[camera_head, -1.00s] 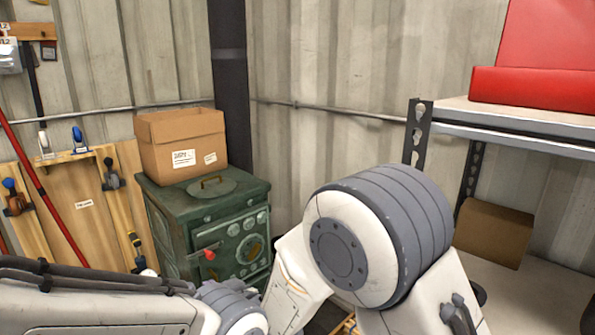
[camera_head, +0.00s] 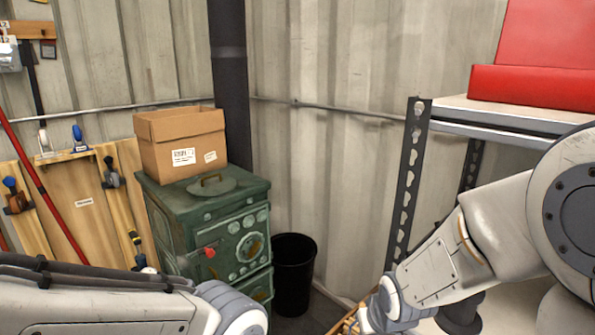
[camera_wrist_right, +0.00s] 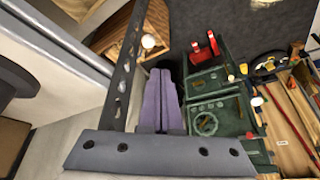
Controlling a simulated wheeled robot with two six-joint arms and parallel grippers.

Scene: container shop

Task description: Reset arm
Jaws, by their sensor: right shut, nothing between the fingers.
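My right gripper (camera_wrist_right: 162,75) shows in the right wrist view with its two fingers together and nothing between them. In the head view my right arm comes in from the right edge and slopes down to the lower middle; its gripper is not visible there. My left arm lies along the bottom left of the head view, and its gripper is out of view.
A green cabinet (camera_head: 190,225) with a red handle carries an open cardboard box (camera_head: 181,140). A black bin (camera_head: 292,275) stands beside it. A metal shelf upright (camera_head: 407,185) and a shelf with a red case (camera_head: 535,88) are at right, close to my right arm.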

